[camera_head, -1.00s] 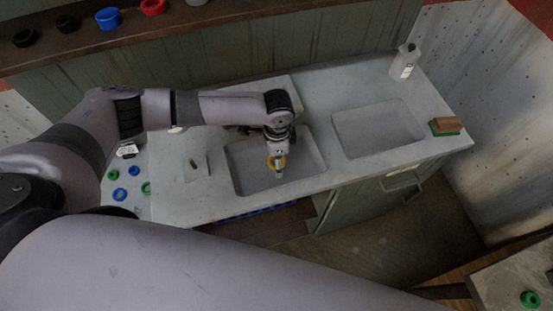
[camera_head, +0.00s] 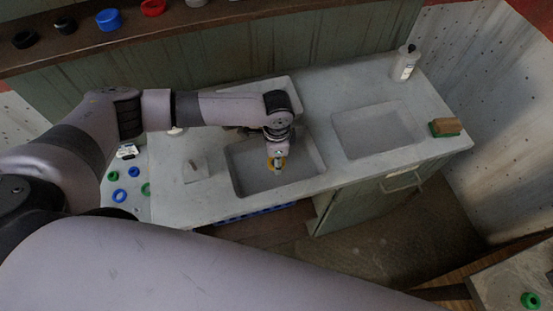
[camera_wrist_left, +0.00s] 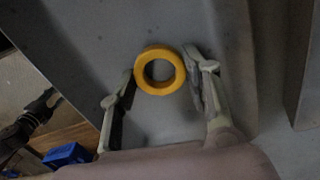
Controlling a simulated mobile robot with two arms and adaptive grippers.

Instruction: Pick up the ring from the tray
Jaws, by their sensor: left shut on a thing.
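A yellow ring (camera_wrist_left: 160,70) sits between the two fingertips of my left gripper (camera_wrist_left: 163,76) in the left wrist view, and the gripper is shut on it. In the head view the yellow ring (camera_head: 277,164) shows at the tip of my left gripper (camera_head: 278,161), over the left grey basin (camera_head: 249,180) in the counter. The ring's hole faces the wrist camera. I cannot tell whether the ring touches the surface below. A pale tray-like rim (camera_head: 262,91) behind the arm is partly hidden. My right gripper is not in view.
A second, empty basin (camera_head: 375,130) lies to the right. A bottle (camera_head: 405,64) and a sponge-like block (camera_head: 446,127) stand near the counter's right end. Several green and blue rings lie at the left, and larger rings, including a blue one (camera_head: 108,20), on the back shelf.

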